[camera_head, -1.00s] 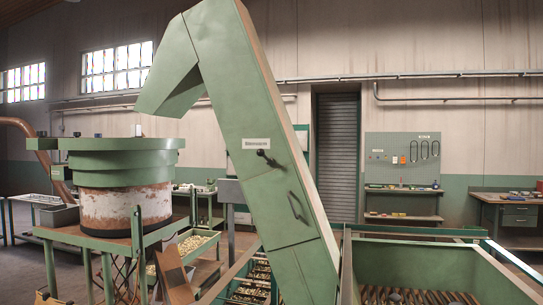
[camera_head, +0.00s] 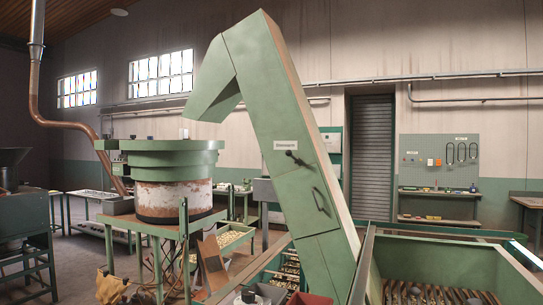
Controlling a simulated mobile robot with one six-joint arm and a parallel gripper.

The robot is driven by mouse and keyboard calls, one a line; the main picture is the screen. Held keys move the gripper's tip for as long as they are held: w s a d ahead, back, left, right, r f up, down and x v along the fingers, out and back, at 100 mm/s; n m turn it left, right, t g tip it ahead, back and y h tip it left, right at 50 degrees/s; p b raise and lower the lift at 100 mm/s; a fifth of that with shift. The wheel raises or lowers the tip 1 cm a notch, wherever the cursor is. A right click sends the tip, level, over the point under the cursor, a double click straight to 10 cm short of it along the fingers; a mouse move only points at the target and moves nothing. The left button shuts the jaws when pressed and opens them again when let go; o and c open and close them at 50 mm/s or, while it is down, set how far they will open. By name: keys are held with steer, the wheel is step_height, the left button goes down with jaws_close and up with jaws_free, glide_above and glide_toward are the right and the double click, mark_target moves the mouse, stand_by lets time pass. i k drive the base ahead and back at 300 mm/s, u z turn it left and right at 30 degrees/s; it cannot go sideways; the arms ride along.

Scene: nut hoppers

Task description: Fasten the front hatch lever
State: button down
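The green elevator housing (camera_head: 272,100) leans up and to the left in the middle of the view. On its front is a hatch panel with a white label (camera_head: 280,145), a black lever (camera_head: 297,158) just below the label, and a dark handle (camera_head: 320,200) lower down. The lever slants down to the right from its pivot. The hatch panel looks flush with the housing, but I cannot tell whether it is latched. My gripper is not in view.
A round green hopper (camera_head: 172,170) stands on a green frame at the left. A green bin with a slatted floor (camera_head: 440,262) fills the lower right. Trays of nuts (camera_head: 232,237) sit between hopper and housing. A tool board (camera_head: 439,160) hangs on the back wall.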

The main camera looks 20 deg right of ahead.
mark_target(288, 153)
steer(key=u, duration=0.2)
steer(key=k, duration=0.55)
steer(key=u, duration=0.7)
steer(key=k, duration=0.55)
steer(key=u, duration=0.1)
steer(key=i, duration=0.55)
steer(key=z, duration=0.65)
steer(key=i, duration=1.4)
steer(key=u, duration=0.15)
